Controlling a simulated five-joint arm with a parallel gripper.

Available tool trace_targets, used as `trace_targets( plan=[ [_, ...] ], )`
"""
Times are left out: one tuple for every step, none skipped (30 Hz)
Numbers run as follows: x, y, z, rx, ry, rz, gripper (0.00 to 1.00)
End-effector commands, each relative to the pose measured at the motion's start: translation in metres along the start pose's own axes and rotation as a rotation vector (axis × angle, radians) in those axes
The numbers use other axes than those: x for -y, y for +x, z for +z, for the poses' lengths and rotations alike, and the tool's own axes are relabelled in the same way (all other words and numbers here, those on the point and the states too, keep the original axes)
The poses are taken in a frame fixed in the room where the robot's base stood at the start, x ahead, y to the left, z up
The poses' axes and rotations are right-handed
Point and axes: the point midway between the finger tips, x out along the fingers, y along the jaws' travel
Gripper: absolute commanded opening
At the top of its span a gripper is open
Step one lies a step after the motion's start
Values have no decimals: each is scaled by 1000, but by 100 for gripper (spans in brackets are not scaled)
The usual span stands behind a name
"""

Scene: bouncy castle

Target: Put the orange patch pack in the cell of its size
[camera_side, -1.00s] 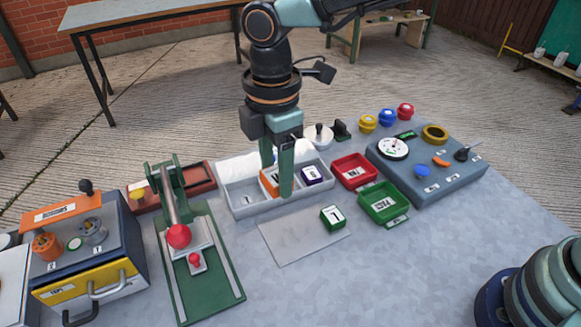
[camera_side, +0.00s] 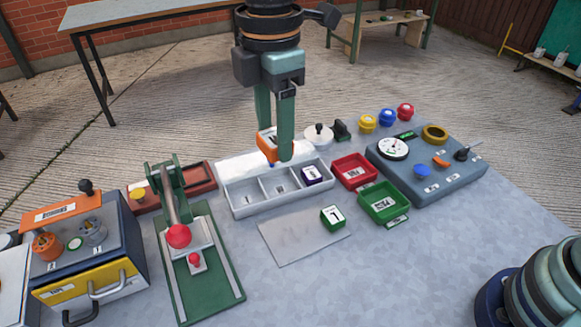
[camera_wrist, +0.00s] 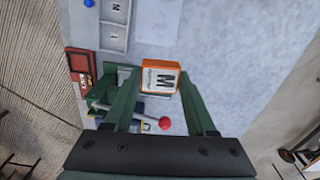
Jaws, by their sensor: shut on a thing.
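The orange patch pack (camera_side: 268,146) has a white face and hangs above the back of the tray. In the wrist view the pack (camera_wrist: 160,77) shows a large M. My gripper (camera_side: 276,154) is shut on it, one green finger on each side. The white divided tray (camera_side: 240,211) has three cells. The left cell (camera_side: 247,199) and middle cell (camera_side: 279,188) are empty, with small floor marks too small to read surely. A purple pack (camera_side: 312,175) with a white face sits in the right cell.
A green pack (camera_side: 332,217) stands on the grey mat (camera_side: 300,244) in front of the tray. Red (camera_side: 353,172) and green (camera_side: 383,203) bins stand to the right. A green lever press (camera_side: 205,275) stands to the left.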

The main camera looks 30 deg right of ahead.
Motion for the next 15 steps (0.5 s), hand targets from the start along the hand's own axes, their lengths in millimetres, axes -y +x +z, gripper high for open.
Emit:
trace_targets(
  plan=[
    [0,-2,0,-1,0,1,2],
    [0,-2,0,-1,0,1,2],
    [0,-2,0,-1,0,1,2],
    [0,-2,0,0,0,1,2],
    [0,-2,0,0,0,1,2],
    [0,-2,0,0,0,0,2],
    [0,-2,0,0,0,0,2],
    [0,-2,0,0,0,0,2],
    [0,-2,0,0,0,0,2],
    [0,-2,0,0,1,0,2],
    [0,-1,0,0,5,0,2],
    [-2,0,0,0,16,0,2],
    [-3,2,1,1,31,-1,2],
    [-5,4,1,1,50,-1,2],
    [-8,7,2,1,87,-2,2]
  ],
)
